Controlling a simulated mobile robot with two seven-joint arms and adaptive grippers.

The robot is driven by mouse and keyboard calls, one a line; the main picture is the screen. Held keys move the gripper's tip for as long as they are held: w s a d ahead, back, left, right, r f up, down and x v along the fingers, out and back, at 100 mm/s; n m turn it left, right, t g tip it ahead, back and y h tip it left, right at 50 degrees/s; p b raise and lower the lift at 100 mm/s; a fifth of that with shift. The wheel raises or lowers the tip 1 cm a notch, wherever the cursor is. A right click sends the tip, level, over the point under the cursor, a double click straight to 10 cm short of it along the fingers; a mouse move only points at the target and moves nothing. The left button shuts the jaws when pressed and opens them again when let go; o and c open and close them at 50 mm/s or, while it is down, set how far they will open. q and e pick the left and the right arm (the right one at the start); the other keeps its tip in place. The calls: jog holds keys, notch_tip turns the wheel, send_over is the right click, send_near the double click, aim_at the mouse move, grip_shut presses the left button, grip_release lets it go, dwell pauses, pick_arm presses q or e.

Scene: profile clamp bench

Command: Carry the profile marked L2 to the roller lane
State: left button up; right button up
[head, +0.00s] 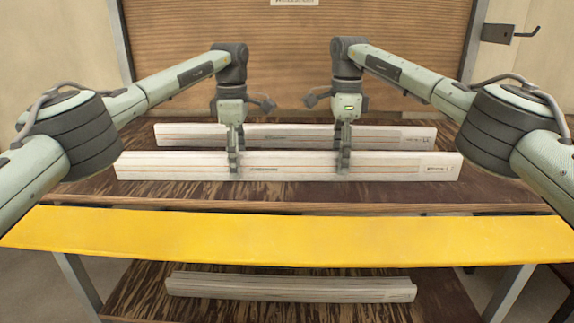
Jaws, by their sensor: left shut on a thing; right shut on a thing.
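Two long pale grey profiles with thin orange lines lie across the dark wood bench, one behind the other. My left gripper (234,164) and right gripper (343,161) are shut on the front profile (290,170), left and right of its middle, with fingers over its near face. The front profile looks level; whether it touches the bench is hard to tell. The rear profile (290,136) is partly hidden by my grippers. Both profiles carry small print at their right ends, too small to read surely as L2. No roller lane is recognisable in this view.
A yellow strip (290,238) runs along the bench's near side. Another pale profile (290,287) lies on a lower wooden shelf (440,290). A brown slatted panel (300,60) stands behind the bench, and a dark hook (510,33) is on the wall at right.

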pick_arm(q)
grip_shut()
pick_arm(e)
grip_shut()
pick_arm(q)
jog(key=shift+r, duration=0.1)
jog(key=shift+r, duration=0.1)
pick_arm(e)
jog(key=shift+r, duration=0.15)
